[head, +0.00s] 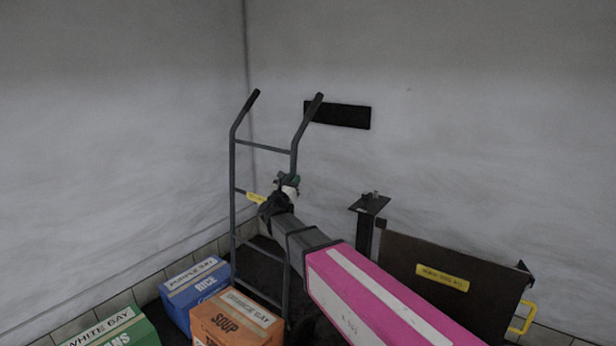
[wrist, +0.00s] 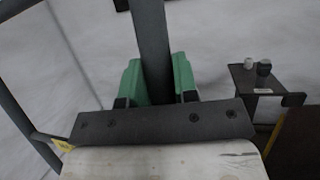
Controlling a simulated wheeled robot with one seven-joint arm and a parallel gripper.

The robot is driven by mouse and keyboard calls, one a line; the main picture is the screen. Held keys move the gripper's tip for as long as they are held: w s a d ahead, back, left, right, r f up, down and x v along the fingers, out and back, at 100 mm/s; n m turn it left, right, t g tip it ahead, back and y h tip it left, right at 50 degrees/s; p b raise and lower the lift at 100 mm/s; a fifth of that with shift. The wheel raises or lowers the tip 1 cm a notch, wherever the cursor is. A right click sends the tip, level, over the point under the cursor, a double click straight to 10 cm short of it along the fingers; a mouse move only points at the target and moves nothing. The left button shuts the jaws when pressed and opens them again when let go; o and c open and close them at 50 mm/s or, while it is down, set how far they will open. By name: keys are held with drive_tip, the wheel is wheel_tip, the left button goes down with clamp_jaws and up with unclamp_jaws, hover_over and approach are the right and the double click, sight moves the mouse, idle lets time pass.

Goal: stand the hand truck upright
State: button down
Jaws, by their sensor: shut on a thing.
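The hand truck (head: 233,170) is a dark grey tubular frame with two black-tipped handles. It stands nearly upright near the corner of the white walls, its handles leaning a little to the right in the head view. A yellow label (head: 256,197) sits on a crossbar. My gripper (head: 288,182) is at the truck's right rail, about halfway up. In the wrist view, the green fingers of my gripper (wrist: 159,84) are shut on the dark rail (wrist: 151,35), one on each side. The truck's lower end is partly hidden behind boxes and my arm.
A blue rice box (head: 195,290), an orange soup box (head: 237,322) and a green box (head: 112,332) stand at the lower left. A brown panel (head: 445,295) with a yellow handle and a post with a flat top (head: 369,204) are at the right. A black plate (head: 345,115) is on the wall.

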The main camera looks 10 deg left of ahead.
drive_tip(key=s+a+t, duration=0.1)
drive_tip(key=s+a, duration=0.4)
drive_tip(key=s, duration=0.4)
drive_tip(key=shift+s+a+f+n, duration=0.2)
drive_tip(key=shift+f+n, duration=0.05)
drive_tip(key=shift+n, duration=0.05)
drive_tip(key=shift+t, duration=0.3)
drive_tip(key=c, duration=0.9)
unclamp_jaws()
drive_tip(key=shift+s+a, duration=0.1)
drive_tip(key=shift+a, duration=0.05)
drive_tip(key=v, duration=1)
drive_tip(key=shift+s+a+f, duration=0.1)
drive_tip(key=shift+s+f, duration=0.05)
drive_tip(key=shift+s, duration=0.15)
